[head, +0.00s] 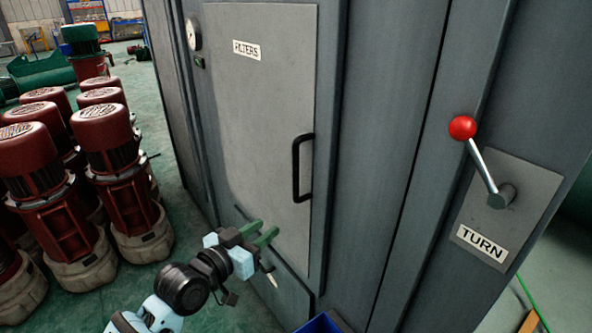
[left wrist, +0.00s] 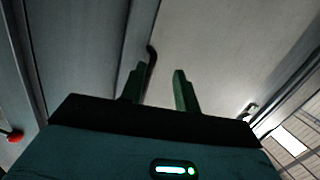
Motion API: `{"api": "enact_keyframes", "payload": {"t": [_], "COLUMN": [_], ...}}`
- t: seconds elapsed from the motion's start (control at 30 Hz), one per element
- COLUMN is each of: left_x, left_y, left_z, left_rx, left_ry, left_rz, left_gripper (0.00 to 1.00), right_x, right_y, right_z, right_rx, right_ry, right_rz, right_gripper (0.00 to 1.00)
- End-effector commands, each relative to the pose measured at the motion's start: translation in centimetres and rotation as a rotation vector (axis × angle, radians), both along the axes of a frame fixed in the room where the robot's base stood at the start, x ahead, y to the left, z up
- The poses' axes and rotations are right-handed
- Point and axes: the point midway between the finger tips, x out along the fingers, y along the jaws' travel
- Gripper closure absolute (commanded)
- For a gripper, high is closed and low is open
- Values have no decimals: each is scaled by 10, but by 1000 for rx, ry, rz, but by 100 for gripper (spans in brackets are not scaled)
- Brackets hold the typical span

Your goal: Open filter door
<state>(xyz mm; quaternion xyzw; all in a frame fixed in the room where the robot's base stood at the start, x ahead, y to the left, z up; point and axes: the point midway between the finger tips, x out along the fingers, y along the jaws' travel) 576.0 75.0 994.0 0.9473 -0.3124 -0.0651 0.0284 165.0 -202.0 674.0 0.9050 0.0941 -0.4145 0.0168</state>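The filter door (head: 262,110) is a grey panel with a "FILTERS" label (head: 246,49), and it looks closed in the cabinet front. Its black handle (head: 302,168) is a vertical bar on the right side of the door. My left gripper (head: 266,234) is in front of the lower door, below and left of the handle and apart from it. Its green fingers are spread and empty. In the left wrist view the handle (left wrist: 151,62) shows beyond the left fingertip, and the door (left wrist: 205,45) fills the middle. My right gripper is in neither view.
A lever with a red knob (head: 463,127) sits on a "TURN" plate (head: 508,215) at the right. Red motors (head: 112,150) stand in rows on the left floor. A blue bin (head: 322,323) edge shows at the bottom. A gauge (head: 193,33) is at the upper left.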

Motion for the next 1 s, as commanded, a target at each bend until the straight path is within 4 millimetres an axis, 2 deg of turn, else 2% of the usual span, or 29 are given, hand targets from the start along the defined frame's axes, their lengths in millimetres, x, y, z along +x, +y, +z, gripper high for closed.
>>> {"api": "enact_keyframes", "payload": {"t": [0.03, 0.1, 0.2, 0.33, 0.47, 0.67, 1.0], "left_x": [11, 21, 30, 35, 36, 39, 69], "left_y": [-4, -11, -17, -21, -22, -25, -53], "left_z": [23, 49, 79, 101, 108, 109, 109], "left_rx": [2, 1, 3, 7, 8, 6, 5], "left_ry": [-34, -69, -106, -133, -142, -143, -142], "left_rz": [-22, -50, -80, -102, -109, -110, -110], "left_gripper": [68, 68, 68, 68, 68, 68, 68], "right_x": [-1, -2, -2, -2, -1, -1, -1], "right_y": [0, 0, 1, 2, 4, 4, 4], "right_z": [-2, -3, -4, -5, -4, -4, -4], "right_rx": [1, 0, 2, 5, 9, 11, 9], "right_ry": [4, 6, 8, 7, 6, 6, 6], "right_rz": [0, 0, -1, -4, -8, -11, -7], "right_gripper": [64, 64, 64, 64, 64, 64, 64]}}
